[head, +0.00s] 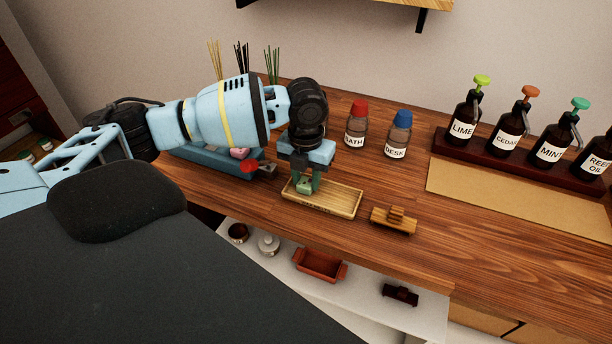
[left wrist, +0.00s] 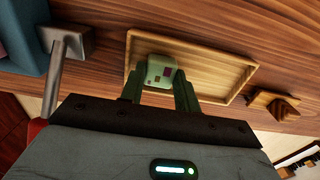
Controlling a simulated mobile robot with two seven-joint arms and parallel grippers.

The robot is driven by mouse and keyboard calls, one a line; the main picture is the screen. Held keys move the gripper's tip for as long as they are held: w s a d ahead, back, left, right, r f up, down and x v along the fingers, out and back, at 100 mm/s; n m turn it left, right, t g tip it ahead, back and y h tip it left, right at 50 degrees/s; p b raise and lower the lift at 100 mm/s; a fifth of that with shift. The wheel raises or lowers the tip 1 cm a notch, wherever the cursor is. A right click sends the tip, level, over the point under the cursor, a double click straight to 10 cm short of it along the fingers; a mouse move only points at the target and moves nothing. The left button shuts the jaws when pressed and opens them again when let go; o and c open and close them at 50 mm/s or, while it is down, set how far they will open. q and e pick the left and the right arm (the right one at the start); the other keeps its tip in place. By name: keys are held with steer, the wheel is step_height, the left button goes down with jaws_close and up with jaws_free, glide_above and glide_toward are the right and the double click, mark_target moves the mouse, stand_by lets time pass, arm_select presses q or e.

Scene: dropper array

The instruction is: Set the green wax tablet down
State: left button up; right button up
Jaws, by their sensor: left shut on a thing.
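The green wax tablet (left wrist: 160,71) is between the fingers of my left gripper (left wrist: 160,90), which is shut on it. In the left wrist view its pale green face shows a few small dark and coloured marks. In the head view the tablet (head: 304,184) is at the left end of a shallow wooden tray (head: 345,203), with my left gripper (head: 306,178) pointing down over it. The tray also shows in the left wrist view (left wrist: 250,72). I cannot tell whether the tablet touches the tray floor. My right gripper is not in view.
A small slatted wooden block (head: 393,221) stands right of the tray. Bottles with red (head: 356,127) and blue (head: 398,136) caps stand behind. A blue container (head: 215,172) is left of the tray. The tray's right half is empty.

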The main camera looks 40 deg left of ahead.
mark_target(306, 182)
arm_select(q)
steer(key=shift+f, duration=0.1)
steer(key=o, duration=0.7)
step_height(306, 182, up, 12)
steer(key=shift+r+p, duration=0.1)
steer(key=shift+p, duration=0.25)
